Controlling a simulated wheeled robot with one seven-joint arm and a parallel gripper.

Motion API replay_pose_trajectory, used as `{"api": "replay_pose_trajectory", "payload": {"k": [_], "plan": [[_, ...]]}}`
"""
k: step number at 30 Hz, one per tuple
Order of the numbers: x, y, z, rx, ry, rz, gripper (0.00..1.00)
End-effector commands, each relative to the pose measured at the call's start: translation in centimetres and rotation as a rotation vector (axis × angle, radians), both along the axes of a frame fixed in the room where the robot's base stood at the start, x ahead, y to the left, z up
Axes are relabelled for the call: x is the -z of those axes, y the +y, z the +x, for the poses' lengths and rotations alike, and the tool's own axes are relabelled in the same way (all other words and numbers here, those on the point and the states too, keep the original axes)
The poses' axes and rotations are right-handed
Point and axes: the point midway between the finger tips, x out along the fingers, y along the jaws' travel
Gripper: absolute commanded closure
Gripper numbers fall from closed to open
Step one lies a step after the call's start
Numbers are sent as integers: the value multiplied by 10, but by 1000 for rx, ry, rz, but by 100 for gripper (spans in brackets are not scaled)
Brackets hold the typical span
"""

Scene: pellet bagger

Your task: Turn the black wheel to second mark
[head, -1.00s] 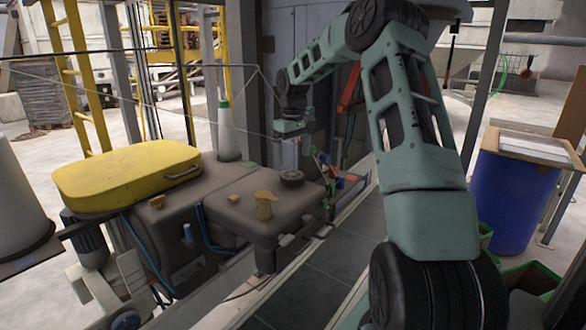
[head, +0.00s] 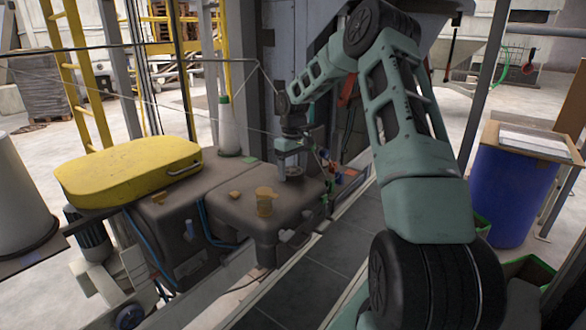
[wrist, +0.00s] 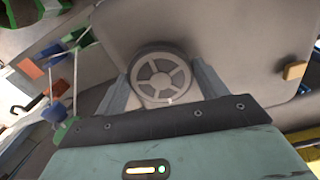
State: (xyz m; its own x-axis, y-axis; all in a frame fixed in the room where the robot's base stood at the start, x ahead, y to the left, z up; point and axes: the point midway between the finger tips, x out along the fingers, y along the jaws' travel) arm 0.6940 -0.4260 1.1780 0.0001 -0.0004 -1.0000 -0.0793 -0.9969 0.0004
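The black wheel (wrist: 162,75), a small dark-rimmed handwheel with grey spokes, sits on the flat top of the brown machine housing (head: 240,203). A small pale spot shows at its near rim in the wrist view. My gripper (wrist: 162,82) has its two grey fingers apart, one on each side of the wheel. I cannot tell whether they touch the rim. In the head view my gripper (head: 290,165) points down over the wheel and mostly hides it. I cannot make out the marks around the wheel.
A yellow cover (head: 125,172) lies left on the machine, and a white bottle (head: 227,125) with a green cap stands behind. Coloured valves (head: 330,170) are close on the right. A blue drum (head: 508,195) stands far right.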

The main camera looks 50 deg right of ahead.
Motion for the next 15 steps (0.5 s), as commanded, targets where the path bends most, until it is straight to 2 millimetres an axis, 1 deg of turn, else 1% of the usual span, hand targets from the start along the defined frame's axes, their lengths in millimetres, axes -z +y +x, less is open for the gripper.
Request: {"api": "replay_pose_trajectory", "payload": {"k": [8,15], "plan": [[0,-1,0,28,0,-3,51],[1,0,1,152,0,-3,51]]}}
